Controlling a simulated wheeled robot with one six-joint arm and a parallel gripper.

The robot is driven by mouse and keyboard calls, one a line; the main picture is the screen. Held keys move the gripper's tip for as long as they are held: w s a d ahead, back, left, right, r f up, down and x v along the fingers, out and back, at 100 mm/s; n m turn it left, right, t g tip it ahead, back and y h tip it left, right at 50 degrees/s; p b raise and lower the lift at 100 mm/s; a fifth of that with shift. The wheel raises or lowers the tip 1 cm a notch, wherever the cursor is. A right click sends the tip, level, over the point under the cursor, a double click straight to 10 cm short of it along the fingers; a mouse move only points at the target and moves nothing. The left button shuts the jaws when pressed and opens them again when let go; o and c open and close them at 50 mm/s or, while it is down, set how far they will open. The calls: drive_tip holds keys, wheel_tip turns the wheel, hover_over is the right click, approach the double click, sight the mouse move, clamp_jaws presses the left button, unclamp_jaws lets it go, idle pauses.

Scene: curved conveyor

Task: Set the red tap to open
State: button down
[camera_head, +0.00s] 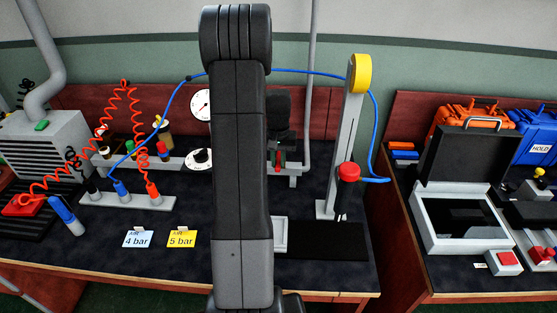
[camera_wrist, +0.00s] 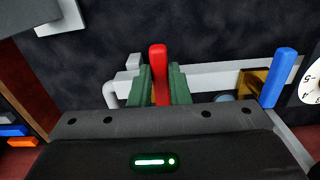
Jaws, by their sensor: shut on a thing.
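The red tap's handle (camera_wrist: 158,62) stands between the green-padded fingers of my gripper (camera_wrist: 160,88) in the wrist view. The fingers are shut on it. In that view the handle points up the picture, across the grey pipe (camera_wrist: 205,78) that runs sideways. The tap's body is hidden behind the fingers and gripper housing. In the head view my gripper (camera_head: 278,160) is down at the pipe behind the bench, just right of my arm, and the red handle shows only as a small patch.
A blue tap handle (camera_wrist: 280,76) with a brass body (camera_wrist: 253,82) is beside it on the same pipe. A white gauge (camera_wrist: 312,86) is at the wrist view's right edge. In the head view a grey post (camera_head: 345,130) with a red knob (camera_head: 348,172) stands right of my arm.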

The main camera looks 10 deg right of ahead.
drive_tip(key=w+a+m, duration=0.1)
drive_tip(key=m, duration=0.3)
drive_tip(key=w+a+m+b, duration=0.1)
drive_tip(key=w+m, duration=0.1)
drive_tip(key=m, duration=0.3)
drive_tip(key=w+a+m, duration=0.2)
drive_tip(key=m, duration=0.3)
drive_tip(key=shift+w, duration=0.1)
drive_tip(key=shift+w+d+m, duration=0.1)
drive_tip(key=shift+w+m, duration=0.35)
drive_tip(key=shift+m, duration=0.5)
drive_tip(key=shift+w+d+m, duration=0.1)
drive_tip(key=shift+w+m, duration=0.35)
drive_tip(key=shift+m, duration=0.5)
drive_tip(key=shift+r, duration=0.1)
drive_tip(key=c, duration=1.4)
unclamp_jaws()
drive_tip(key=shift+o, duration=0.2)
wheel_tip(320, 180, up, 14)
drive_tip(key=b, duration=0.1)
